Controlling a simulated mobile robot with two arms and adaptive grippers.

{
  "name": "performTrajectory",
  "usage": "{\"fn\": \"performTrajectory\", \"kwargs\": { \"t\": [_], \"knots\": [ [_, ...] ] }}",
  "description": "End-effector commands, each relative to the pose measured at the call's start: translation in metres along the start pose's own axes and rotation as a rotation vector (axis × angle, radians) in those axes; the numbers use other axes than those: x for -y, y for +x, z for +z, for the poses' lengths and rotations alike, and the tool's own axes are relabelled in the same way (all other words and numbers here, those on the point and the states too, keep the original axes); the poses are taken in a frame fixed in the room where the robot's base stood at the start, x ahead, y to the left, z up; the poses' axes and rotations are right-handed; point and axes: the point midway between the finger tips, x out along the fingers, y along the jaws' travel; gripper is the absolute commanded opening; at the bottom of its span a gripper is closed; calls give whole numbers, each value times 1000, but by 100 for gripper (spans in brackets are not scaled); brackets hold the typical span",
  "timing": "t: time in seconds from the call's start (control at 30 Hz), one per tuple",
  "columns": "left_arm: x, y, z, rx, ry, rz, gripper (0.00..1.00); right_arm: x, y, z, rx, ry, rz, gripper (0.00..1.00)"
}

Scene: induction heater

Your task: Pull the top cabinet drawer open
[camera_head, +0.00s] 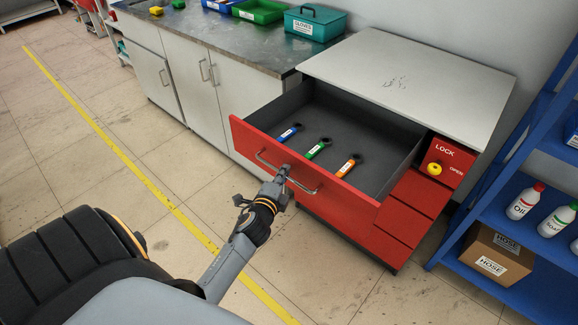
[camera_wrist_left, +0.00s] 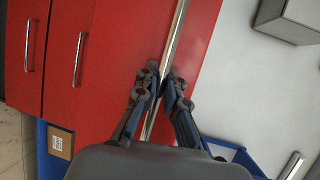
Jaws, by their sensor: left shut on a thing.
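The red cabinet's top drawer (camera_head: 305,166) stands well out from under the grey cabinet top (camera_head: 410,75) in the head view. Inside it lie a blue, a green and an orange-handled tool (camera_head: 348,166). My left gripper (camera_head: 283,173) is at the drawer's metal bar handle (camera_head: 305,189), shut on it near its middle. In the left wrist view the fingers (camera_wrist_left: 162,85) close around the handle bar (camera_wrist_left: 174,42) in front of the red drawer front. My right gripper is in neither view.
Lower red drawers (camera_head: 405,219) are shut. A yellow knob (camera_head: 434,168) sits by the LOCK/OPEN label. A blue shelf (camera_head: 545,240) with bottles and a box (camera_head: 496,254) stands at right. Grey cupboards (camera_head: 190,70) adjoin at left. The floor in front is clear.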

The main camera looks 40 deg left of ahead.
Motion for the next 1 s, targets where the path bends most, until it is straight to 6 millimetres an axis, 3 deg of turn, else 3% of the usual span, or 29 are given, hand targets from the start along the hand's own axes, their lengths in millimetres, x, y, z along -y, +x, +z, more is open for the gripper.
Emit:
{"fn": "performTrajectory", "kwargs": {
  "t": [0.57,0.6,0.7,1.0],
  "knots": [
    [-4,-9,3,0,0,3,0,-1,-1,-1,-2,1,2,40],
    [-4,-9,3,0,0,3,18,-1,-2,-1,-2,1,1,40],
    [-3,-9,3,0,0,2,34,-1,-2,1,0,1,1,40],
    [-2,-10,3,0,0,1,34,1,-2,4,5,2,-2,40]
  ]
}}
